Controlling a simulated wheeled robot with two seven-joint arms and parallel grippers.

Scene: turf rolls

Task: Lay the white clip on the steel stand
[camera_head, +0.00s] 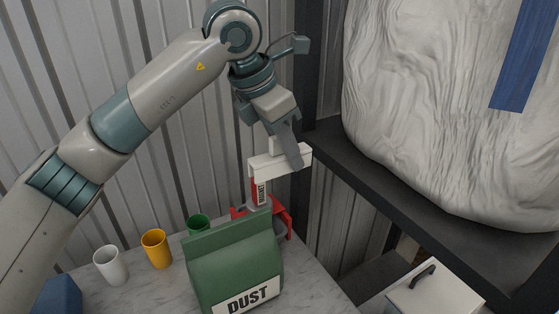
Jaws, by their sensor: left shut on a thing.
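My left gripper (288,146) comes down from the upper middle and is shut on the white clip (277,164). The clip is a white block-like bar, held above and behind the green DUST bag (238,266). A red and white piece with dark lettering (260,190) shows just below the clip's left end; I cannot tell whether it is joined to the clip. A red object (282,214) stands behind the bag, with a grey part (282,230) partly hidden. I cannot clearly make out the steel stand. My right gripper is not in view.
A white cup (111,265), an orange cup (156,249) and a green cup (198,223) stand left of the bag on the marble top (312,290). A dark shelf (400,190) with a large wrapped bulk (440,110) and a white lidded box (435,290) are at right.

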